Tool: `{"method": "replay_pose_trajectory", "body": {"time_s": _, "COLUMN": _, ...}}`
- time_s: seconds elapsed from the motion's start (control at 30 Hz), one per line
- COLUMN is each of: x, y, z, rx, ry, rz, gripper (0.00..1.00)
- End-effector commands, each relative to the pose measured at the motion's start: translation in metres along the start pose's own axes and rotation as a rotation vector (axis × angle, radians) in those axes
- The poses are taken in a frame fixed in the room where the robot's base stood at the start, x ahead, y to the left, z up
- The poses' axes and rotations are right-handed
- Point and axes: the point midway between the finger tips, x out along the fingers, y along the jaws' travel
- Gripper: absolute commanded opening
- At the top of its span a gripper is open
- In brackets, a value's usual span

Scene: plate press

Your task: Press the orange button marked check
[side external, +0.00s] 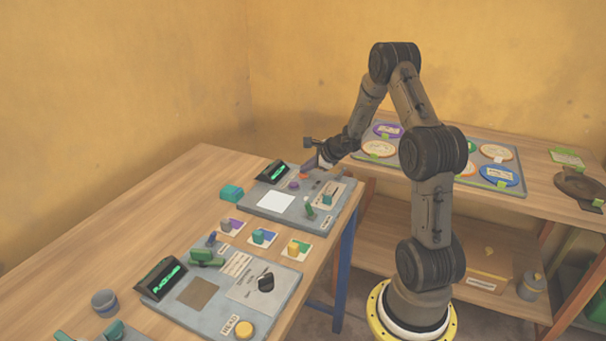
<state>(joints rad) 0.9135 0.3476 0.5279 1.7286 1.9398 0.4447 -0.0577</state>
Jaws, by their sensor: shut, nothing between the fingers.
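The far grey panel (262,203) lies on the wooden table and carries a green-lit display, a white square and small controls. A small orange spot (305,177) on this panel, beside a purple one (293,185), may be the orange button; its marking is too small to read. My gripper (316,164) is shut and empty, pointing down just above and beside the orange spot. I cannot tell whether it touches it. A round yellow-orange button (245,329) is on the near panel (208,310), beside a label that seems to say READ.
Colored blocks on cards (263,237) stand between the panels. A teal block (231,193) and a grey cup (104,302) are on the table. A shelf behind my arm holds a tray (510,187) of colored plates. The table's left far part is clear.

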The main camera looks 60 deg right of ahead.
Motion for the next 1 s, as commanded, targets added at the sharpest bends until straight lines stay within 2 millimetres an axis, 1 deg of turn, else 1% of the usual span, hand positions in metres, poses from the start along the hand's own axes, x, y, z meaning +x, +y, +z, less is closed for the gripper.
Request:
{"method": "replay_pose_trajectory", "body": {"time_s": 0.17, "x": -0.002, "y": -0.001, "z": 0.001, "rx": -0.001, "ry": 0.001, "rz": 0.001, "gripper": 0.00}}
{"method": "replay_pose_trajectory", "body": {"time_s": 0.4, "x": -0.011, "y": -0.007, "z": 0.007, "rx": 0.000, "ry": 0.001, "rz": 0.000, "gripper": 0.00}}
{"method": "replay_pose_trajectory", "body": {"time_s": 0.77, "x": -0.012, "y": -0.008, "z": 0.008, "rx": 0.000, "ry": 0.001, "rz": 0.001, "gripper": 0.00}}
{"method": "replay_pose_trajectory", "body": {"time_s": 1.0, "x": -0.025, "y": -0.018, "z": 0.018, "rx": -0.002, "ry": -0.001, "rz": -0.001, "gripper": 0.00}}
